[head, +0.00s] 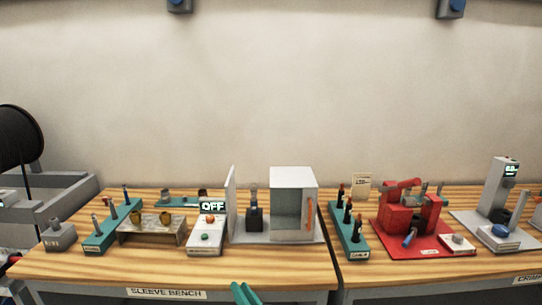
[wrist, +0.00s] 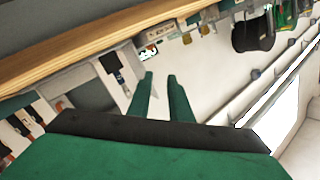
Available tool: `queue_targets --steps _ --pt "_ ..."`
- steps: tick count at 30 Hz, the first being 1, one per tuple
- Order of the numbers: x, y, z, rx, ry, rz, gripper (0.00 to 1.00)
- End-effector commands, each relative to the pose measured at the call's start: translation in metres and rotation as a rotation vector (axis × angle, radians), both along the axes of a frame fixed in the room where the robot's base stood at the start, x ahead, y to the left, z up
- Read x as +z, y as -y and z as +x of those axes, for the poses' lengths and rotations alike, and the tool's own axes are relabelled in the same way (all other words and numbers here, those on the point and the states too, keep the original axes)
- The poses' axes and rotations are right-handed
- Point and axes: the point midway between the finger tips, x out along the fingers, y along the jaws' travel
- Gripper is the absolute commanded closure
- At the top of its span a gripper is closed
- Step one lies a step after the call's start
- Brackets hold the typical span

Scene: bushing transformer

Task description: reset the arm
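My gripper (wrist: 160,78) shows in the wrist view as two green fingers with a gap between them and nothing held. In the head view, the green fingertips of my gripper (head: 244,292) show at the bottom edge, in front of the sleeve bench (head: 280,272). They are clear of the objects on the bench. The rest of my arm is out of the head view. The wrist view is tilted and looks along the bench edge (wrist: 95,45).
On the bench stand a white open-doored cabinet (head: 293,180), an OFF-display box (head: 206,240), teal racks (head: 100,238) (head: 347,235) and a grey stand (head: 150,230). A red press (head: 405,220) and a grey gauge (head: 497,190) stand right. A black reel (head: 20,140) is left.

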Motion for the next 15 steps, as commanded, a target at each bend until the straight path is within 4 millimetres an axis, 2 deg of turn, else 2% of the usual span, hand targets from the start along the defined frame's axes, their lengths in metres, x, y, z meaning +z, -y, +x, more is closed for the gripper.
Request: queue_targets --steps 1,8,15 --pt "-0.013 -0.004 -0.009 -0.025 -0.008 0.022 0.81" --pt "-0.061 -0.003 -0.052 -0.164 -0.024 0.073 0.81" --pt "-0.111 0.004 -0.112 -0.302 -0.053 0.066 0.81"
